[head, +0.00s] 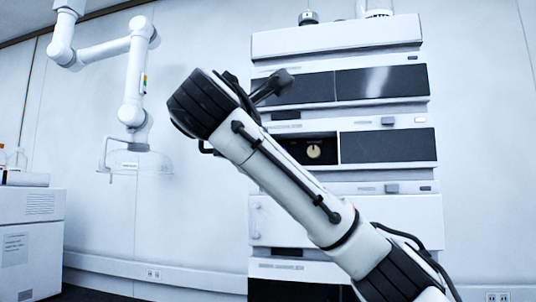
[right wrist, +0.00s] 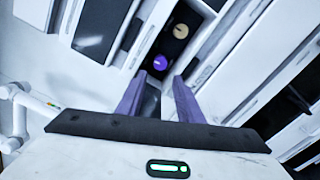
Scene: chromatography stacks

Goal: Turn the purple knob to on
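The purple knob (right wrist: 160,62) shows in the right wrist view, set in a dark recess of the instrument stack. A cream knob (right wrist: 180,30) sits beside it in the same recess; it also shows in the head view (head: 314,151). My right gripper (right wrist: 160,76) is open and empty. Its two purple-tinted fingers point toward the recess, and the purple knob appears just past the gap between the fingertips. I cannot tell the exact distance. In the head view the purple knob is not visible, and my right arm covers part of the stack. My left gripper is not in view.
The tall white stack (head: 345,208) has dark panels and several modules. A white wall-mounted arm (head: 135,75) hangs at the left. A white box-like unit (head: 32,225) stands at the far left. The floor space between that unit and the stack looks clear.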

